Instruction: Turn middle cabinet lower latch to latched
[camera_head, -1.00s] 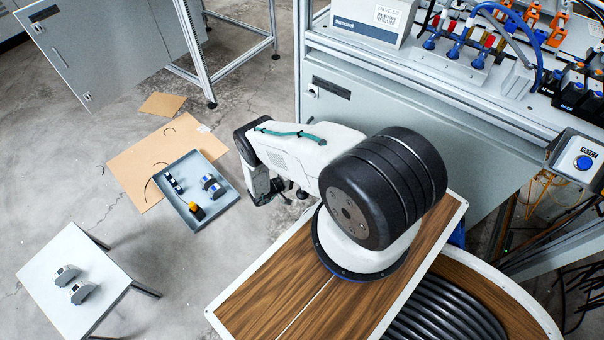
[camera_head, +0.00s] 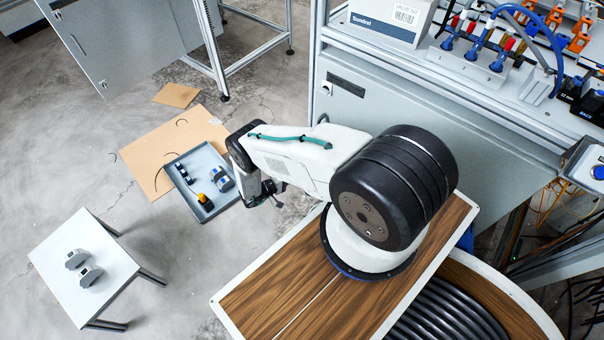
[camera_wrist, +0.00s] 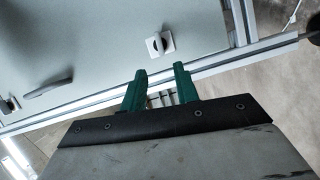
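In the wrist view a small latch (camera_wrist: 158,43) sits on a grey cabinet door, with a pale square plate and a dark turn-piece. I cannot tell whether it is latched. My gripper (camera_wrist: 160,71) has two green fingers, apart with nothing between them. Its tips appear just below the latch in the picture, and I see no contact. In the head view the grey cabinet panel (camera_head: 430,135) under the bench bears a small latch (camera_head: 326,89) at its upper left. My gripper (camera_head: 268,197) hangs left of this panel, partly hidden by my arm.
A dark handle (camera_wrist: 47,85) stands out from the door, and a metal frame rail (camera_wrist: 215,58) runs along its edge. A grey tray (camera_head: 205,210) lies on cardboard (camera_head: 150,160) on the floor. A white table (camera_head: 80,240) stands at lower left. Another cabinet (camera_head: 110,50) stands at upper left.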

